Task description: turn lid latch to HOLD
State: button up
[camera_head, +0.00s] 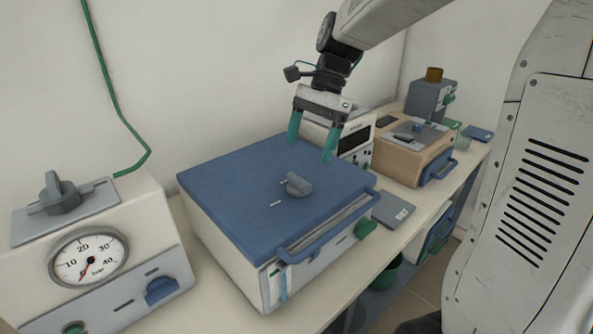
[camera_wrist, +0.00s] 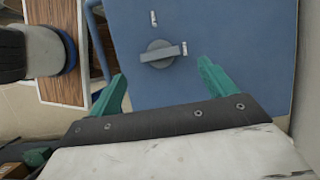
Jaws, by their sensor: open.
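The lid latch is a grey knob (camera_head: 297,186) on the blue lid (camera_head: 235,190) of a white box-shaped unit. In the wrist view the latch (camera_wrist: 160,53) lies just ahead of the gap between my fingertips, with its bar running across the picture. One pale mark lies close to the bar's right end and another lies above the knob; I cannot read either. My gripper (camera_head: 310,152) has two green fingers spread apart, empty, above the lid and behind the knob in the head view. My fingers (camera_wrist: 160,72) do not touch the latch.
A blue handle bar (camera_head: 325,228) runs along the lid's front edge. A gauge unit (camera_head: 88,258) with its own grey knob stands at left. A wood-sided unit (camera_head: 398,163) and a grey device (camera_head: 428,100) stand at right. A grey slab (camera_head: 394,209) lies in front.

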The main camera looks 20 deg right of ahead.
aim_at(299, 178)
jog(key=x, duration=0.7)
jog(key=shift+s+d+f, duration=0.1)
jog(key=shift+s+f, duration=0.05)
jog(key=shift+c, duration=0.3)
